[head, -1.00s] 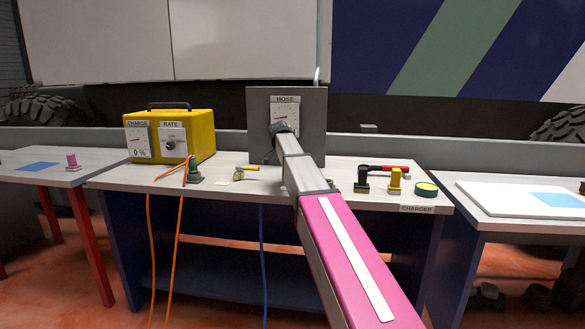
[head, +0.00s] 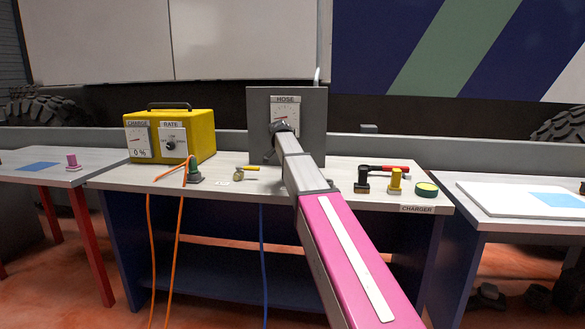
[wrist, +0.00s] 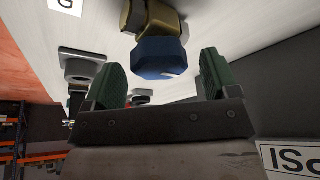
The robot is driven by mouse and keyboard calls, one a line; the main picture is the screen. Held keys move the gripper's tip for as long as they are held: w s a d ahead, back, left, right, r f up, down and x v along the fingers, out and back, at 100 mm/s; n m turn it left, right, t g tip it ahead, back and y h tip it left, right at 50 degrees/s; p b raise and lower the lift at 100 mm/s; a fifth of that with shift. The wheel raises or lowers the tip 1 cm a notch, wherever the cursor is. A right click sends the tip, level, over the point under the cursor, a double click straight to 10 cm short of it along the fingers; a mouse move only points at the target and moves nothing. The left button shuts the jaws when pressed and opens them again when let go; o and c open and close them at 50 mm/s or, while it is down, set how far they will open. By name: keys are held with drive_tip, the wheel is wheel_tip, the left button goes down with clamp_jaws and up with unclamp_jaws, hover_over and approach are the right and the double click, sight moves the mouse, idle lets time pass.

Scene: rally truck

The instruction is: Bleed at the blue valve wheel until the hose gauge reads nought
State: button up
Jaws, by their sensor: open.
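The blue valve wheel (wrist: 160,57) shows in the wrist view on a brass-coloured fitting (wrist: 150,18). My gripper (wrist: 163,78) is open, its green finger pads to either side of the wheel with a visible gap at each side. The wheel lies ahead of the fingertips or partly between them; I cannot tell how deep. In the head view my gripper (head: 281,127) is in front of the grey panel (head: 316,125), and the wheel is hidden behind it.
The yellow charger (head: 200,135) stands left on the bench (head: 230,198). A green plug (head: 194,172) with orange cables and a small brass fitting with a yellow handle (head: 245,169) lie nearby.

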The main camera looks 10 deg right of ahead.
drive_tip(key=v, duration=1)
drive_tip(key=shift+r, duration=0.15)
